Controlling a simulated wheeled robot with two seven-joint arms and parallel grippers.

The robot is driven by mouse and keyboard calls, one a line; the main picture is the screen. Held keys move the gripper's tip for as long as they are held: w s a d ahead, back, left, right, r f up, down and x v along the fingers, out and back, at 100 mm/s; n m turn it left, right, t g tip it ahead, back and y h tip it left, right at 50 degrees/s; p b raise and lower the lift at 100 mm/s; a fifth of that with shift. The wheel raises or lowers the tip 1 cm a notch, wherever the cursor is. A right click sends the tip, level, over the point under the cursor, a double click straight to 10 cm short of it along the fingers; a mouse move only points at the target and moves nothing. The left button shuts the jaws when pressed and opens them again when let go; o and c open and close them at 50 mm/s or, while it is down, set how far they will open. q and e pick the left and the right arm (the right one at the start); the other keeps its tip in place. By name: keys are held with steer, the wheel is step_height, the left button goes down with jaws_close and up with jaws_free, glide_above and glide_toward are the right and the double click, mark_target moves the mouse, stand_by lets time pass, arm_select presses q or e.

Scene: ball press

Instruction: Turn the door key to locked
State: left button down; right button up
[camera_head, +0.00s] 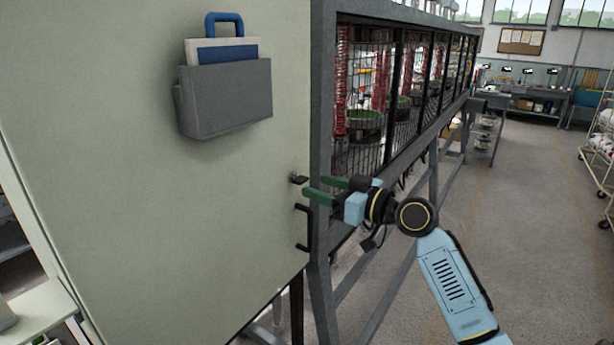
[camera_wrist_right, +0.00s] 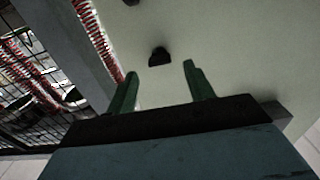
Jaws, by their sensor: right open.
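The door key (camera_head: 298,179) is a small dark piece sticking out near the right edge of the pale green door (camera_head: 240,210). In the right wrist view a small black piece, which looks like the key (camera_wrist_right: 159,56), stands on the pale panel between and beyond my fingertips. My right gripper (camera_head: 313,186) has green fingers and is open, just right of the key and apart from it. It also shows open and empty in the right wrist view (camera_wrist_right: 160,70). Whether the key is at locked cannot be told. My left gripper is out of view.
A black handle (camera_head: 302,228) is fixed to the door below the key. A grey post (camera_head: 321,120) and a mesh cage (camera_head: 365,100) with red springs stand to the right. A grey document holder (camera_head: 225,98) hangs on the door.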

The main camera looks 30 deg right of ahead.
mark_target(305, 182)
steer(key=shift+p+x, duration=0.35)
steer(key=shift+x, duration=1.85)
steer(key=shift+c, duration=0.3)
steer(key=c, duration=0.9)
